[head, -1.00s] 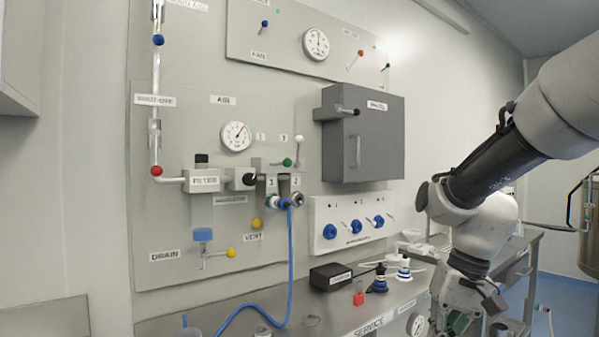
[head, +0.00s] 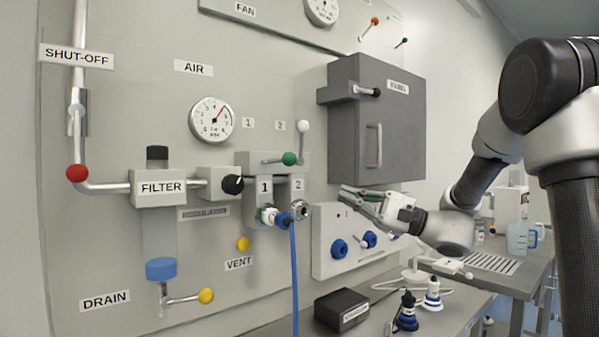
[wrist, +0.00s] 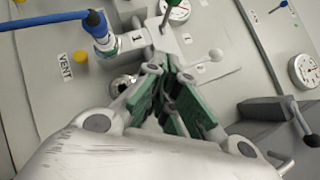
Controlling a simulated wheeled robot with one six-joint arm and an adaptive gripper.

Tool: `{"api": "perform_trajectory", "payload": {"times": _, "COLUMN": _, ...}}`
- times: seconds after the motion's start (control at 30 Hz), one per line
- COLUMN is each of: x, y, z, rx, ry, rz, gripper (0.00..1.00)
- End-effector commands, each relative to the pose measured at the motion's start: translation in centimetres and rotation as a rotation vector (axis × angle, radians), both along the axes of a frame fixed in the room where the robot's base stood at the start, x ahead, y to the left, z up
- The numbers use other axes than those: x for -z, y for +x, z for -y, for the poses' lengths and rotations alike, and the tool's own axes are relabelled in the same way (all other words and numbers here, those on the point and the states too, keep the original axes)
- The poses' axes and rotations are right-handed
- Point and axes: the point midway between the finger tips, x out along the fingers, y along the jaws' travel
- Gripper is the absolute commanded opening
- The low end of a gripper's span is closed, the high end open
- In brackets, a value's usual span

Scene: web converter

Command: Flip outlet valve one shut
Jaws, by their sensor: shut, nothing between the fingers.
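Outlet valve one's lever has a green ball (head: 289,158) and lies about level, pointing right, above the outlet marked 1 on the grey manifold (head: 262,163). In the wrist view the green lever (wrist: 166,14) shows at the top, beyond the fingertips. The lever with a white ball (head: 302,127) stands upright above outlet 2; it also shows in the wrist view (wrist: 215,55). My gripper (head: 345,192), with green-padded fingers, is shut and empty. It is right of and below the green ball, apart from it. The fingertips (wrist: 168,72) converge in the wrist view.
A blue hose (head: 294,270) hangs from outlet 1. A grey cabinet (head: 345,140) juts out above my gripper. A white socket panel (head: 328,245) is below it. A red-ball shut-off lever (head: 77,173) and filter (head: 160,188) are at left.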

Motion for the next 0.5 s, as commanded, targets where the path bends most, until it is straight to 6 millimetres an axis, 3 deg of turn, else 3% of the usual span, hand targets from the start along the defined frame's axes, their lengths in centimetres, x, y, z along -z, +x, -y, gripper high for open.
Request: {"api": "perform_trajectory", "payload": {"times": 0.5, "x": -0.47, "y": -0.15, "z": -0.92, "rx": -0.012, "ry": 0.002, "rz": 0.013, "gripper": 0.0}}
